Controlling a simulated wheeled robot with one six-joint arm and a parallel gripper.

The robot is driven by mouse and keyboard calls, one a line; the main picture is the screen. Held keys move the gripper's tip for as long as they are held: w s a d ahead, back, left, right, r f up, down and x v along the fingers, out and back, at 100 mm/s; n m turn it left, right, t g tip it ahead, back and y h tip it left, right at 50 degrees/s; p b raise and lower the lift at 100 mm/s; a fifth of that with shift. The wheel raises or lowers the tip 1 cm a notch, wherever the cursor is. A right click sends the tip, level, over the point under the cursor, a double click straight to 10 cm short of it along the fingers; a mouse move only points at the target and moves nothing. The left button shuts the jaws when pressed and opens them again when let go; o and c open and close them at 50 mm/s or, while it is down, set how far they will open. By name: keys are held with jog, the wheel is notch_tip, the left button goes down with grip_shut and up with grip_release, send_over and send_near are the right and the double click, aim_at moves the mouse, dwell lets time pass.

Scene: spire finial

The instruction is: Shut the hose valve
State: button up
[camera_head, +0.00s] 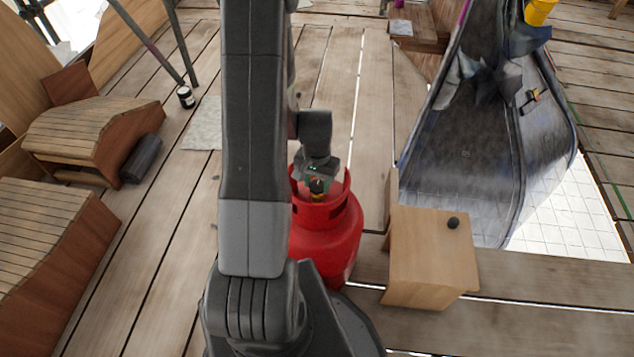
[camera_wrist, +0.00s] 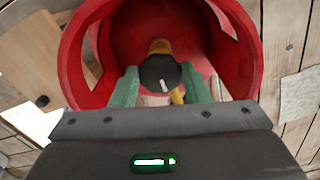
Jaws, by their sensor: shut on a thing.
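The red gas cylinder (camera_head: 335,240) stands upright on the plank floor, partly hidden behind my arm. Its red collar (camera_wrist: 85,60) surrounds the valve in the wrist view. The hose valve is a round black knob (camera_wrist: 158,74) with a white mark, on a yellow-brass body (camera_wrist: 160,46). My gripper (camera_wrist: 162,82) reaches down into the collar, its green fingers on either side of the knob, shut on it. In the head view my gripper (camera_head: 317,180) is over the cylinder's top, and the knob's details are hard to see there.
A wooden box (camera_head: 430,255) with a small black knob (camera_head: 453,223) stands right of the cylinder. A grey sheet-lined chute (camera_head: 465,150) lies beyond it. Slatted wooden pieces (camera_head: 90,115) stand at left. A small jar (camera_head: 186,96) sits on the planks.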

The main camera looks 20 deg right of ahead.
aim_at(317, 186)
dwell(0.4)
jog(key=o, duration=1)
notch_tip(317, 186, up, 14)
jog(key=p, duration=0.3)
jog(key=shift+f, duration=0.15)
notch_tip(317, 186, down, 14)
jog(key=b, duration=0.3)
jog(key=shift+r, duration=0.25)
